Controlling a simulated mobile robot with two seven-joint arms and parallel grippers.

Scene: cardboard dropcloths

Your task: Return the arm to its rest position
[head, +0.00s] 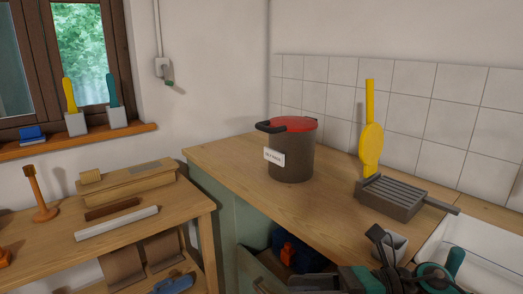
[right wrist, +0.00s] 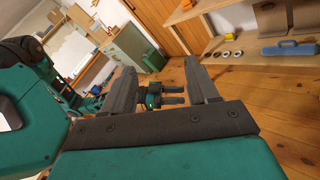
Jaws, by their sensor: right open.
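My right gripper (right wrist: 160,72) is open in the right wrist view. Its two dark fingers stand wide apart with nothing held between them, and they point out over the wooden floor. In the head view, teal and dark parts of my right arm (head: 362,281) show at the bottom edge, low in front of the counter.
A dark bin (head: 291,160) with a red lid stands on the counter (head: 225,160). A yellow-handled brush (head: 370,140) stands at a grey ridged tray (head: 395,198).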

